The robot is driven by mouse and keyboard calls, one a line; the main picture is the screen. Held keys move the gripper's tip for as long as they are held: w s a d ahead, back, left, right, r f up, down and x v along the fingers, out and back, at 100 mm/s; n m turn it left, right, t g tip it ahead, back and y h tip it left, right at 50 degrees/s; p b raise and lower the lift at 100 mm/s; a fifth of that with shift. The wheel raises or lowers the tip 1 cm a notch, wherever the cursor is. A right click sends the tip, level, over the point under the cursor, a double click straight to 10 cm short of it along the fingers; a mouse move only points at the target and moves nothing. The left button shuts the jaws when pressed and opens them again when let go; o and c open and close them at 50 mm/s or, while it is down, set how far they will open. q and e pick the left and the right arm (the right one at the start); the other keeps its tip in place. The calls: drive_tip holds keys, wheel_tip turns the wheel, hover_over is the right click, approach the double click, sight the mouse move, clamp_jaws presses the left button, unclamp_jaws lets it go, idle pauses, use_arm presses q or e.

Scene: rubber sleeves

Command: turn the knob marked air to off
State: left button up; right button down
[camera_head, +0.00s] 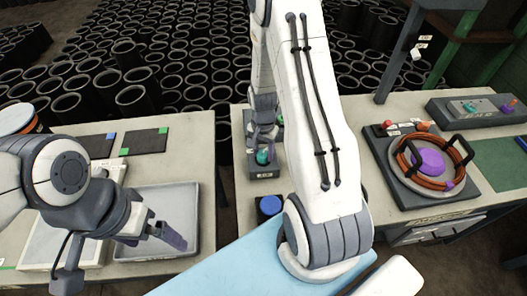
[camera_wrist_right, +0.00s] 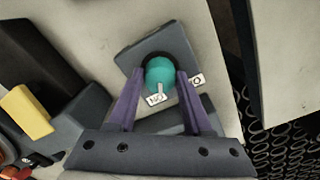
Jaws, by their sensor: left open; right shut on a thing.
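A teal knob (camera_wrist_right: 160,74) sits on a dark grey box (camera_wrist_right: 133,52) in the right wrist view. My right gripper (camera_wrist_right: 157,84) is shut on this knob, one purple finger on each side. Small white tags (camera_wrist_right: 156,99) lie beside the knob, one seeming to read ON upside down; the other (camera_wrist_right: 197,79) is partly legible. In the head view the knob (camera_head: 263,157) shows below the right gripper; the label on its box is too small to read. My left gripper (camera_head: 165,234) is open and empty over a grey tray.
The grey tray (camera_head: 203,222) lies on the left bench. A blue-topped block (camera_head: 270,205) stands near the held knob. On the right bench are a device with an orange coil (camera_head: 402,165) and a panel with another teal knob (camera_head: 470,107). Many black sleeves (camera_head: 200,95) cover the floor behind.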

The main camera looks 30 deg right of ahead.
sight(263, 154)
drive_tip(key=n, duration=0.5)
drive_tip(key=shift+n, duration=0.4)
drive_tip(key=n, duration=0.5)
drive_tip(key=shift+n, duration=0.4)
drive_tip(key=shift+c, duration=1.6)
unclamp_jaws()
drive_tip(key=shift+r, duration=0.15)
wheel_tip(263, 154, up, 10)
drive_tip(key=b, duration=0.1)
drive_tip(key=shift+r, duration=0.1)
